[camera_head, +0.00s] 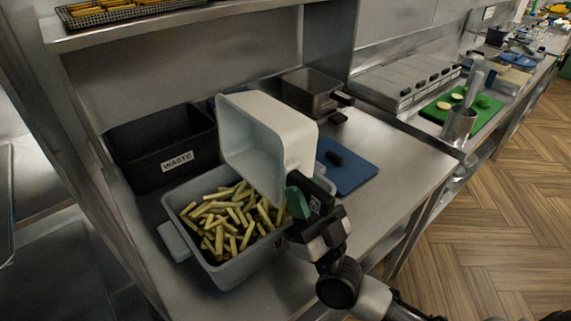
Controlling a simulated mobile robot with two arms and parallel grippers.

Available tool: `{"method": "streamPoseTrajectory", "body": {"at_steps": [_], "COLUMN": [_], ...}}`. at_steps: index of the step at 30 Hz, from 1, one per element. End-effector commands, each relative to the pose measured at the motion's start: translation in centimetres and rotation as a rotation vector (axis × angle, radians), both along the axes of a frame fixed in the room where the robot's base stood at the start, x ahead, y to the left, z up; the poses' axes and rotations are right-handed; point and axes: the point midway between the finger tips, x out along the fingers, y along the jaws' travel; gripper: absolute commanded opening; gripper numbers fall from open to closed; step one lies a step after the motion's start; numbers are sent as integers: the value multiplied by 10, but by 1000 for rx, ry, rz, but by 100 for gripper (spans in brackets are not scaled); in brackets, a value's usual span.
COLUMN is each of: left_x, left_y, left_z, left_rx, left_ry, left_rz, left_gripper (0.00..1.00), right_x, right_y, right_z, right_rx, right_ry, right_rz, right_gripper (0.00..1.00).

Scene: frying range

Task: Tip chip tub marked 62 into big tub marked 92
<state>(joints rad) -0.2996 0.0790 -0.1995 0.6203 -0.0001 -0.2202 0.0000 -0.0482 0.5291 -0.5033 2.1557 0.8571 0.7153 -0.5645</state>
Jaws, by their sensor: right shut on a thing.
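A white chip tub (285,132) is tilted steeply on its side above the worktop, with its mouth toward the left. Its visible inside looks bare, and no 62 mark can be read. My right gripper (308,205) is shut on the tub's lower right side, by a green part; its fingertips are partly hidden. The big grey tub (178,243) stands upright below and holds a heap of cut chips (230,222). The white tub's lower edge overhangs the heap. Only part of a mark shows on the grey tub's right side, behind my gripper. My left gripper is not in view.
A black bin marked WASTE (150,163) stands directly behind the grey tub. A steel pan (308,92) is behind the white tub, and a blue board (350,175) lies to its right. A green board (470,118) and steel pot (458,127) are farther right.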

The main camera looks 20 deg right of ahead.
Motion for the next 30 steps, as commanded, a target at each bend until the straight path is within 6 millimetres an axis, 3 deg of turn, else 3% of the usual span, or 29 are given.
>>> {"method": "streamPoseTrajectory", "body": {"at_steps": [1,3,11,17,23,30], "left_x": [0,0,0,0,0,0], "left_y": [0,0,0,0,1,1], "left_z": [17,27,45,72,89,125], "left_rx": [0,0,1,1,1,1], "left_ry": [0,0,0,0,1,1], "left_rz": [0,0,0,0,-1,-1], "left_gripper": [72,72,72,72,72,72], "right_x": [1,3,6,10,12,12], "right_y": [-3,-8,-19,-30,-36,-36], "right_z": [13,17,22,36,33,26], "right_rx": [69,154,387,676,1016,1214], "right_ry": [25,56,137,242,365,445], "right_rz": [-2,-5,-9,-8,-10,-12], "right_gripper": [0,0,0,0,0,0]}}
